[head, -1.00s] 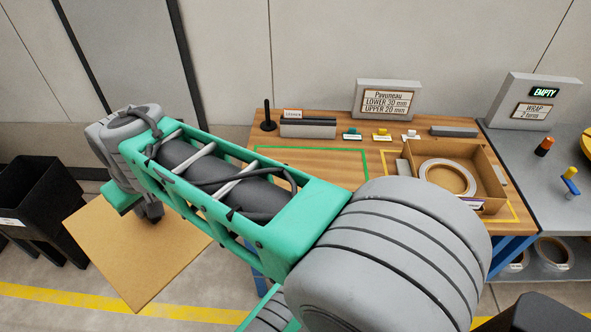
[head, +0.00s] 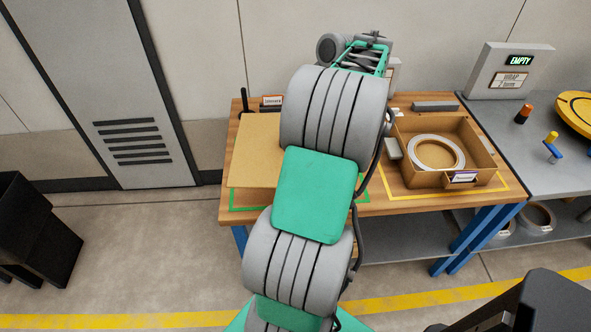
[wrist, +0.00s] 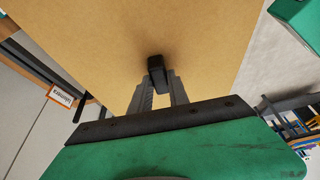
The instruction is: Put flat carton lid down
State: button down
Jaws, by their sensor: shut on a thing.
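The flat carton lid (head: 252,150) is a plain tan sheet over the left part of the wooden workbench, above the green outline (head: 245,208). My arm covers its right side in the head view. I cannot tell whether the lid touches the bench. In the wrist view the lid (wrist: 110,40) fills much of the picture. The gripper is hidden behind my arm in the head view.
An open carton (head: 408,172) with a pale coil (head: 436,152) stands on the workbench (head: 375,204) at right. A grey side table (head: 545,165) with an "EMPTY" display (head: 510,70) adjoins it. A black bin (head: 35,230) stands far left.

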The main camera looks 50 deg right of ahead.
jog(key=shift+n, duration=0.4)
jog(key=s+d, duration=0.1)
jog(key=s+d+f, duration=0.1)
jog(key=s, duration=0.1)
jog(key=s+d, duration=0.1)
jog(key=s, duration=0.1)
jog(key=shift+s+d+f, duration=0.15)
jog(key=shift+d, duration=0.05)
jog(key=shift+s+d+f, duration=0.15)
jog(key=shift+s+f, duration=0.05)
jog(key=w+f, duration=0.1)
jog(key=w, duration=0.1)
jog(key=w+f, duration=0.1)
jog(key=w, duration=0.2)
jog(key=w+a+f+b, duration=0.1)
jog(key=w, duration=0.2)
jog(key=shift+w+f, duration=0.25)
jog(key=shift+f, duration=0.1)
jog(key=shift+w+a+f+b, duration=0.1)
jog(key=shift+w+f, duration=0.75)
jog(key=shift+f, duration=0.65)
jog(key=shift+w+d+f+b, duration=0.1)
jog(key=shift+w+f, duration=0.75)
jog(key=shift+f, duration=0.65)
jog(key=shift+w+a+f+b, duration=0.1)
jog(key=shift+w+f, duration=0.75)
jog(key=shift+f, duration=0.65)
